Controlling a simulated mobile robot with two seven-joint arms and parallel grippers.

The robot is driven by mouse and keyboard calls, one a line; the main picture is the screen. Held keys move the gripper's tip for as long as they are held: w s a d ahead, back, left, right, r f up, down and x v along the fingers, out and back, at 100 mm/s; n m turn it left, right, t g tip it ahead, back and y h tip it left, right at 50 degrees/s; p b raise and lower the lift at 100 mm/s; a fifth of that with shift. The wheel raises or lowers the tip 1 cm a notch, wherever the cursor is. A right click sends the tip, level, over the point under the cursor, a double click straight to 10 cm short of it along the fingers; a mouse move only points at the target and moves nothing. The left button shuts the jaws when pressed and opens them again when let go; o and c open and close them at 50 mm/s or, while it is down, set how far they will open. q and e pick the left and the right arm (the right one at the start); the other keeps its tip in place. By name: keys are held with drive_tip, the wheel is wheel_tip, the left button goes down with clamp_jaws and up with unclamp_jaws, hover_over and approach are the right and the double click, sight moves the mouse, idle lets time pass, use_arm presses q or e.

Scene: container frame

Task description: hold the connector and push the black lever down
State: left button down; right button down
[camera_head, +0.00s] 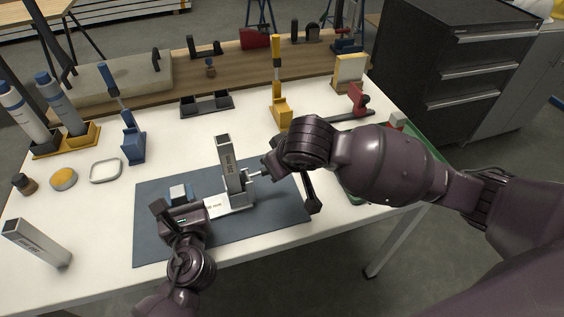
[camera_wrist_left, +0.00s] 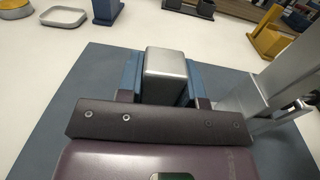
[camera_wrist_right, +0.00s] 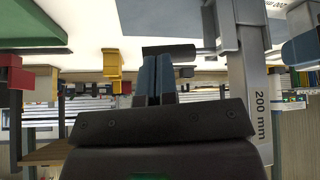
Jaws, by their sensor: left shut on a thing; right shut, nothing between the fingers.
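The connector appears to be a small silver block (camera_wrist_left: 165,62). It also shows in the head view (camera_head: 179,191), low over the mat beside the frame's base. My left gripper (camera_wrist_left: 163,80) is shut on it, a blue finger on each side. A grey upright post (camera_head: 228,164), marked "200 mm" in the right wrist view (camera_wrist_right: 250,90), stands on a light base (camera_head: 230,203). The black lever (camera_wrist_right: 166,49) sticks out sideways from this post. My right gripper (camera_wrist_right: 155,78) is shut and empty, its fingertips close to the lever; I cannot tell whether they touch.
The blue-grey mat (camera_head: 160,245) lies under the frame. A blue clamp (camera_head: 131,140), a yellow clamp (camera_head: 279,108) and a black tray (camera_head: 207,103) stand behind. A dark drawer cabinet (camera_head: 450,65) stands at the right.

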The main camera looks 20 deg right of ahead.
use_arm(q)
drive_tip(key=shift+r, duration=0.1)
use_arm(e)
drive_tip(key=shift+a+r, duration=0.25)
drive_tip(key=shift+a, duration=0.35)
drive_tip(key=d+v, duration=0.2)
drive_tip(key=v, duration=1.1)
drive_tip(key=shift+s+d+f, duration=0.2)
drive_tip(key=shift+s+d, duration=0.1)
drive_tip(key=shift+d, duration=0.15)
